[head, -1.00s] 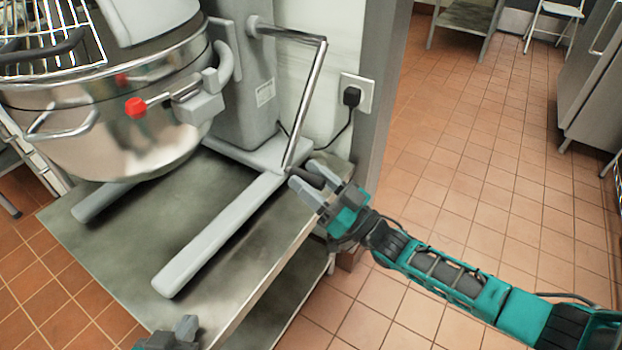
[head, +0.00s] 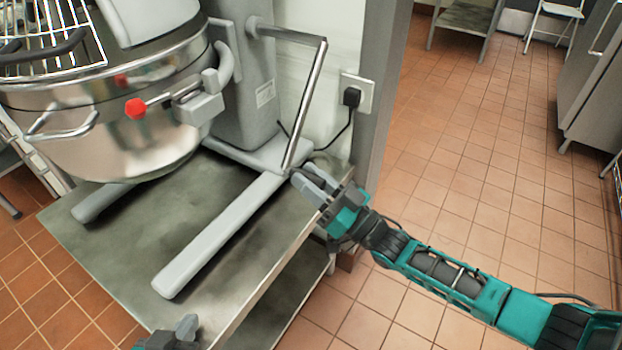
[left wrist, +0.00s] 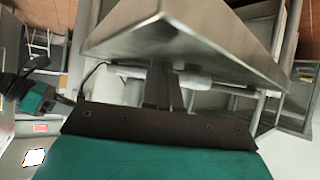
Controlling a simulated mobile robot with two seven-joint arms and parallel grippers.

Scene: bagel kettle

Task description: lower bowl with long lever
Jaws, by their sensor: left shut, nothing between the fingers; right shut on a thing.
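The metal mixing bowl (head: 130,130) sits in the grey mixer at the upper left of the head view. The long lever (head: 307,105) is a bent metal rod that comes out of the mixer column and slopes down to a low end. My right gripper (head: 306,179) is shut on the lever's low end, which the fingers partly hide. It also shows at the left of the left wrist view (left wrist: 40,64). My left gripper (head: 186,326) is shut and empty, low in the head view by the table's front edge; its fingers show in the left wrist view (left wrist: 162,85).
The mixer's grey feet (head: 215,240) stand on a metal table (head: 110,235). A wall socket (head: 357,97) with a black plug and cord is right of the lever, beside a wall edge. Open tiled floor (head: 450,170) lies to the right.

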